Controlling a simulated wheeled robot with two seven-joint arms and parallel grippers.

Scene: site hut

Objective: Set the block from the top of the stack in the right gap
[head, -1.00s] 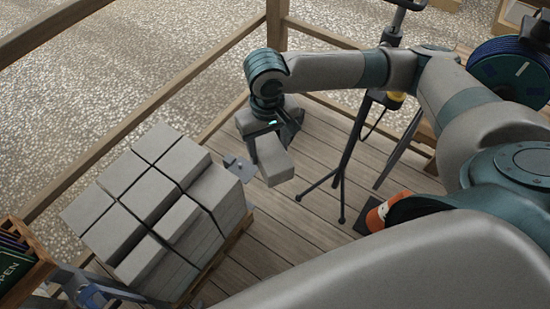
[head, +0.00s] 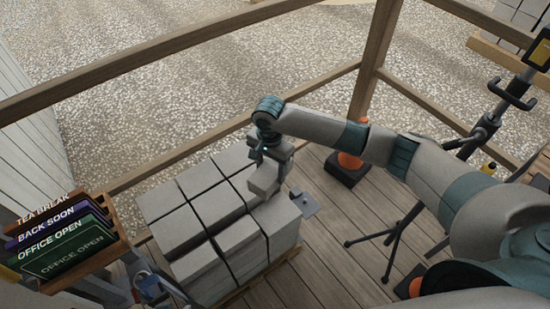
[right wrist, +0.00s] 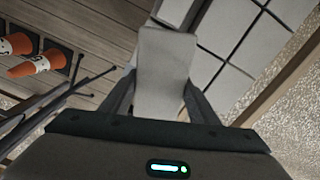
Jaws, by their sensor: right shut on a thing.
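A grey block (head: 264,180) is held in my right gripper (head: 270,163), whose jaws are shut on it. In the head view it overlaps the right part of the stack top; I cannot tell whether it touches. The right wrist view shows the held block (right wrist: 163,65) between both fingers (right wrist: 160,100). The stack of grey blocks (head: 195,210) stands below and left of the gripper, with dark seams between its columns. A lower, stepped area shows at its near side (head: 197,268). The right gap cannot be made out clearly. My left gripper is not in view.
A wooden rail (head: 150,70) runs behind the stack. A grey plate (head: 300,206) juts out at the stack's right. A sign rack (head: 75,240) stands left. An orange cone (head: 348,163) and a tripod stand (head: 395,240) are to the right. Plank floor is open between.

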